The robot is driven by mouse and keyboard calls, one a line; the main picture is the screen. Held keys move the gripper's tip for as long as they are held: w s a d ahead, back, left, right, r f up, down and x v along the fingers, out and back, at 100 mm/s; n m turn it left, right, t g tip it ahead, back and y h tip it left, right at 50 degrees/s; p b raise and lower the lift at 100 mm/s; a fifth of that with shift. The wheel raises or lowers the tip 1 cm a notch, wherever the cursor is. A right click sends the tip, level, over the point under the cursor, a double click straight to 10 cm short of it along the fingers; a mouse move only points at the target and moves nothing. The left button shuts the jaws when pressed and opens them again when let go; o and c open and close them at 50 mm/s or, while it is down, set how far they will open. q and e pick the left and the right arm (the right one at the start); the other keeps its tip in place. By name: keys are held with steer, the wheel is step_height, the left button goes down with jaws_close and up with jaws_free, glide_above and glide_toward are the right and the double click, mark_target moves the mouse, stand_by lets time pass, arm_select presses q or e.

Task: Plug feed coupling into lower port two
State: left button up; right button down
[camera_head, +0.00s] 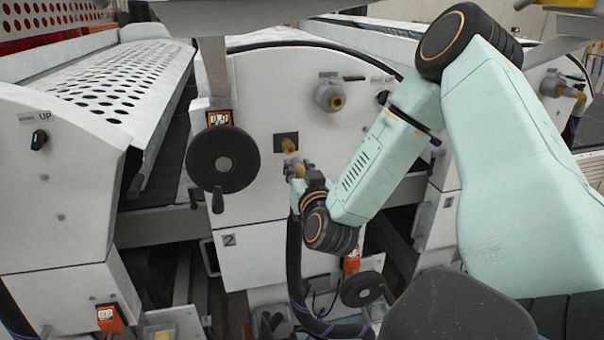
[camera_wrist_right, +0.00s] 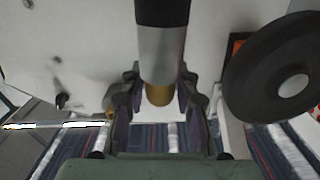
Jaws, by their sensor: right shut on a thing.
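My right gripper (camera_head: 299,178) is shut on the feed coupling (camera_head: 293,168) in front of the middle machine's white panel. In the right wrist view, the coupling (camera_wrist_right: 160,55) is a grey cylinder with a black end and a brass end, between the two fingers of the right gripper (camera_wrist_right: 156,103). A dark hose (camera_head: 294,250) hangs down below the coupling. A brass port (camera_head: 289,145) on a dark square plate sits just above the coupling in the head view. I cannot tell whether they touch. My left gripper is not in view.
A larger grey fitting with a brass tip (camera_head: 331,95) is higher on the panel. A black handwheel (camera_head: 222,160) is left of the gripper, and it shows in the wrist view (camera_wrist_right: 270,75). A smaller handwheel (camera_head: 362,289) is low right.

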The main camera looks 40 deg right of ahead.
mark_target(294, 160)
steer(key=shift+w+d+r, duration=0.1)
steer(key=shift+w+d, duration=0.05)
steer(key=shift+w, duration=0.3)
steer(key=shift+w+d+r, duration=0.1)
steer(key=shift+w, duration=0.3)
steer(key=shift+w+d+f+b, duration=0.1)
steer(key=shift+w+d+b, duration=0.2)
steer(key=shift+w+d, duration=0.3)
steer(key=shift+w, duration=0.25)
steer(key=shift+a, duration=0.1)
steer(key=shift+s, duration=0.2)
steer(key=shift+w, duration=0.15)
